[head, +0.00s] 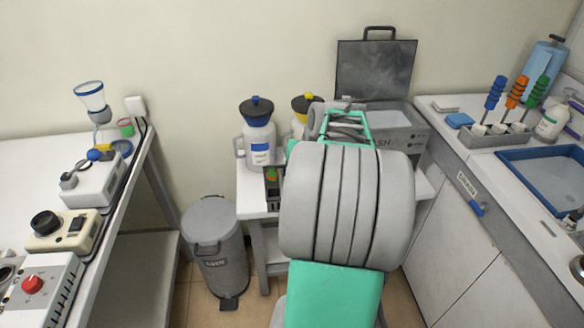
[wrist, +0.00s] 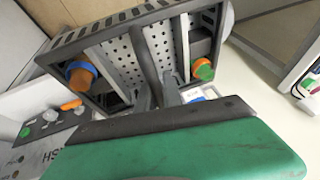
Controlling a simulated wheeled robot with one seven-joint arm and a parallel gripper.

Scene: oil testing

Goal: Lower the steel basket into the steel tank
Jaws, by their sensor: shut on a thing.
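The steel basket (wrist: 118,57) is a dark frame with perforated walls, holding a part with an orange end and one with a green end. My gripper (wrist: 158,95) is shut on its middle bar. In the head view only a dark sliver of the basket (head: 272,195) shows left of my arm; my arm hides the rest. The steel tank (head: 402,137) stands behind and right of my arm, its lid (head: 375,72) raised and its top open. The basket is left of the tank, outside it. In the wrist view part of the tank's lettered front (wrist: 40,163) shows at lower left.
A blue-capped bottle (head: 258,135) and a yellow-capped one (head: 304,108) stand left of the tank on the white stand (head: 250,205). A bin (head: 216,250) is on the floor. Counters with instruments (head: 95,185) and a blue tray (head: 535,170) flank both sides.

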